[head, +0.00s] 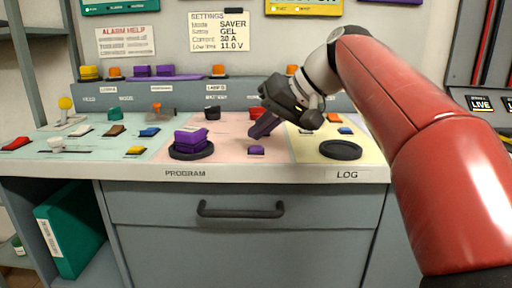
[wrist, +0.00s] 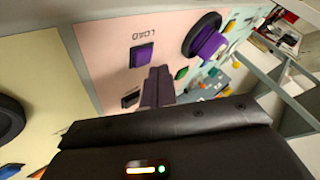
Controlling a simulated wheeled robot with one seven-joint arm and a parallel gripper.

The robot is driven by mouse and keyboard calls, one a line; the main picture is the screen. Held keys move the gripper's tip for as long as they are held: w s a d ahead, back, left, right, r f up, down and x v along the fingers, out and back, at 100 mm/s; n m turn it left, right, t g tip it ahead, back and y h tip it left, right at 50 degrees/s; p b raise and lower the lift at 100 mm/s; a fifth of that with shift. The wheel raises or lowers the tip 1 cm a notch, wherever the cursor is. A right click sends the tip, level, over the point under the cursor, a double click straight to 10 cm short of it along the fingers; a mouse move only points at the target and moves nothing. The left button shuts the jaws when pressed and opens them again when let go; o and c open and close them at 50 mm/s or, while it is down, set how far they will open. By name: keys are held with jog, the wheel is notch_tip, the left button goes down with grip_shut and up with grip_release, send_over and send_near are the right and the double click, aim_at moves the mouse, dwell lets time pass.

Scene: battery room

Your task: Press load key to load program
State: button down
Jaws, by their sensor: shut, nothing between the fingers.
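The load key is a small purple block (head: 256,150) near the front edge of the pink program panel (head: 225,150). In the wrist view the purple key (wrist: 141,55) lies beside the upside-down LOAD lettering. My gripper (head: 254,134) is shut and empty, reaching down and left over the pink panel, with its fingertips just behind and above the key. In the wrist view the joined fingertips (wrist: 159,72) show beside the key, on its lower right, with a visible gap. The key is not covered by my fingers in either view.
A large purple knob on a black base (head: 191,142) stands left of the key. A black round disc (head: 341,150) sits on the yellow log panel to the right. A dark key (wrist: 130,98) lies close to my fingers. Several small coloured keys cover the left panel.

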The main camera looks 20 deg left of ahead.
aim_at(261, 148)
jog(key=shift+f, duration=0.1)
jog(key=shift+f, duration=0.3)
jog(key=shift+f+b, duration=0.5)
jog(key=shift+b, duration=0.05)
dwell(0.5)
jog(key=shift+r, duration=0.1)
jog(key=shift+r+p, duration=0.8)
jog(key=shift+p, duration=0.2)
jog(key=shift+r, duration=0.1)
notch_tip(261, 148, up, 3)
jog(key=p, duration=0.3)
jog(key=shift+r+p, duration=0.45)
jog(key=shift+r, duration=0.5)
